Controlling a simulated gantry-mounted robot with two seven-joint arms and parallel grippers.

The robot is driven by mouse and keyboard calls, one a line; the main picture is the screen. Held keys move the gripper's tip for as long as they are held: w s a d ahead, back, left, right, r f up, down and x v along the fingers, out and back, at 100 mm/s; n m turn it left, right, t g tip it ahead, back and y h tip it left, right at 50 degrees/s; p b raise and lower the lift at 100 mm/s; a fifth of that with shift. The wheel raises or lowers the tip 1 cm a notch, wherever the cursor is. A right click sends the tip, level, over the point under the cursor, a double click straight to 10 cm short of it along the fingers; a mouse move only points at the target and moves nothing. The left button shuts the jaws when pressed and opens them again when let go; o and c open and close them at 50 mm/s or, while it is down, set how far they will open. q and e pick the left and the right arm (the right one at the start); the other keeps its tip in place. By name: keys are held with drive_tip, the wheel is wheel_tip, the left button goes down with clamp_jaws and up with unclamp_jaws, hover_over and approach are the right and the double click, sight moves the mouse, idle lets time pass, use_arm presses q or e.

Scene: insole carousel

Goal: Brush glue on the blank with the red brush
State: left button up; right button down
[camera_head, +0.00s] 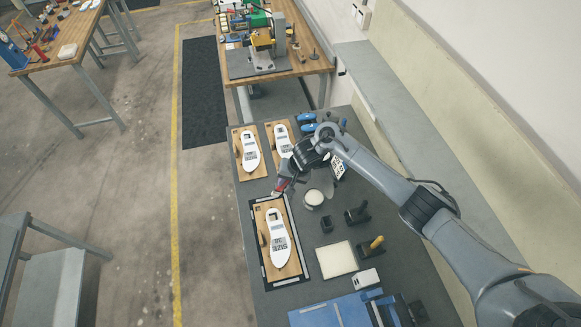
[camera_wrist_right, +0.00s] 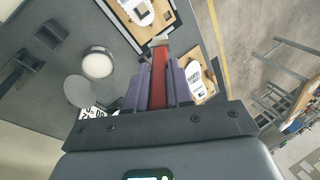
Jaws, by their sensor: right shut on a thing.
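My right gripper (camera_head: 284,178) is shut on the red brush (camera_wrist_right: 159,80), its fingers on both sides of the handle. The brush's pale tip (camera_wrist_right: 159,42) points away from the gripper, near the top edge of the black-framed board (camera_head: 259,210). On that board lies a white sole-shaped blank (camera_head: 279,238); part of it shows in the wrist view (camera_wrist_right: 140,10). The brush tip looks apart from the blank. A round pot with a pale top (camera_head: 314,197) stands right of the brush; it also shows in the wrist view (camera_wrist_right: 98,63). My left gripper is not in view.
Two more wooden boards with white soles (camera_head: 250,149) (camera_head: 283,138) lie at the far end of the grey table. Dark holders (camera_head: 357,214), one with a yellow handle (camera_head: 376,243), a cream pad (camera_head: 337,259) and a blue tray (camera_head: 335,312) stand nearer.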

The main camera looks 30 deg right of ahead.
wheel_tip(320, 180, down, 8)
drive_tip(key=s+a+b, duration=0.2)
drive_tip(key=b, duration=0.4)
drive_tip(key=shift+s+a, duration=0.3)
drive_tip(key=shift+a, duration=0.1)
drive_tip(key=shift+r, duration=0.1)
